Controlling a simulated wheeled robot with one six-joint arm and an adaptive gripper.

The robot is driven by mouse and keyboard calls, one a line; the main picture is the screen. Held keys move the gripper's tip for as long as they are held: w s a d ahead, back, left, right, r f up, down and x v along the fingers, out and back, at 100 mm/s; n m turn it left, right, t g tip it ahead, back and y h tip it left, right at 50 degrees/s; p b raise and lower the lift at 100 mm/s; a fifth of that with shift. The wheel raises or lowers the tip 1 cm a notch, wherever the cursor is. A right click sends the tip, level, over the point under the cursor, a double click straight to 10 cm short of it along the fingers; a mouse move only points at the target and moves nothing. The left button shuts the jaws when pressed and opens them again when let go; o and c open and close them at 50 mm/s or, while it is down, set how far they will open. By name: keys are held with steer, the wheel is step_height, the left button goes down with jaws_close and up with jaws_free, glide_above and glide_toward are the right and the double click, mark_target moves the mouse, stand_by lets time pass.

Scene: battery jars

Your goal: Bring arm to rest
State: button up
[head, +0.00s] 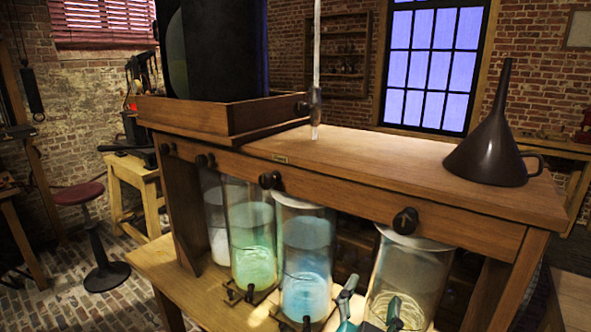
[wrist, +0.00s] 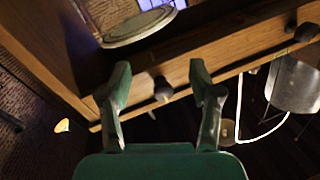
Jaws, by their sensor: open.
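My gripper (head: 370,302) shows at the bottom edge of the head view, its green fingers spread apart with nothing seen between them. It is low in front of the bench, close to the rightmost jar (head: 408,270). Whether it touches that jar cannot be told. In the wrist view my gripper (wrist: 159,82) has its two fingers wide apart. A dark knob (wrist: 162,88) on a wooden rail shows beyond and between the fingertips, apart from them.
A wooden bench (head: 370,165) carries a brown funnel (head: 495,150) and a tray (head: 215,118) with a dark cylinder (head: 215,50). A blue jar (head: 303,255), a green jar (head: 252,240) and a whitish jar (head: 217,225) stand below. A stool (head: 80,195) stands left.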

steer(key=s+d+f+n+y, duration=0.1)
steer(key=s+f+n+y, duration=0.35)
steer(key=f, duration=0.75)
steer(key=s+d+f+n+y, duration=0.25)
steer(key=s+f+n, duration=0.3)
steer(key=f, duration=0.55)
steer(key=s+d+f, duration=0.1)
steer(key=s+f, duration=0.1)
steer(key=s, duration=1.1)
steer(key=s+d+f+m+g, duration=0.1)
steer(key=s+f, duration=0.1)
steer(key=s, duration=1.1)
steer(key=shift+s+d+f+g+y, duration=0.2)
steer(key=shift+d+f+g+y, duration=0.1)
steer(key=shift+d+f, duration=0.05)
